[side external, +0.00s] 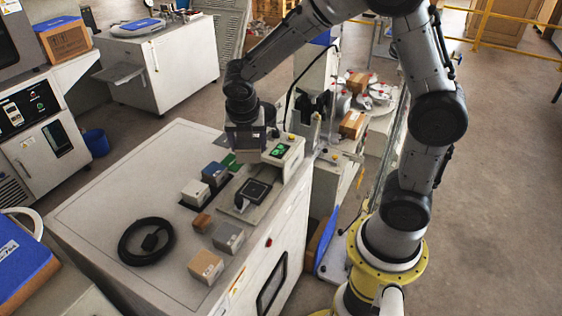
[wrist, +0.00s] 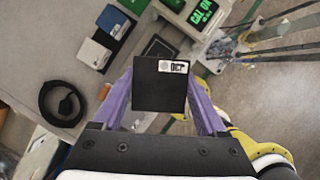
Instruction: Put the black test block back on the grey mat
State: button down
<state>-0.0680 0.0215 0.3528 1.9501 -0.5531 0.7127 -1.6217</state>
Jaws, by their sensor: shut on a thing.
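A black test block (wrist: 160,92) with a small white label on its upper right corner is held between the purple fingers of my gripper (wrist: 159,80) in the wrist view. In the side external view my gripper (side external: 246,140) is over the far part of the white cabinet top; its fingers and the block cannot be made out there. The dark grey mat (side external: 217,186) is a strip on the cabinet, bearing a white block (side external: 195,193), a blue-topped block (side external: 214,173) and a green block (side external: 229,160).
A tester with a black square plate (side external: 252,191) stands beside the mat, and a box with a green display (side external: 281,150) behind it. A coiled black cable (side external: 146,240), a grey block (side external: 228,237) and cardboard-coloured boxes (side external: 206,266) lie nearer. The cabinet's left side is clear.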

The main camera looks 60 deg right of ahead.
jog(key=w+d+n+t+y, duration=0.15)
jog(key=w+d, duration=0.25)
jog(key=w, duration=0.7)
jog(key=w+d+n, duration=0.3)
jog(key=w+d, duration=0.2)
jog(key=w, duration=0.6)
jog(key=w+d+f, duration=0.3)
jog(key=w+d, duration=0.3)
jog(key=d, duration=0.1)
jog(key=shift+m+g+h, duration=0.35)
jog(key=shift+m, duration=0.4)
jog(key=shift+s+d+f, duration=0.25)
jog(key=shift+d+f, duration=1)
jog(key=shift+f, duration=1.3)
jog(key=shift+s+d+f, duration=0.3)
jog(key=shift+d+f, duration=0.95)
jog(key=shift+f, duration=1.35)
jog(key=shift+s+d+f, duration=0.25)
jog(key=shift+d+f, duration=1)
jog(key=shift+f, duration=1.3)
jog(key=shift+f, duration=0.25)
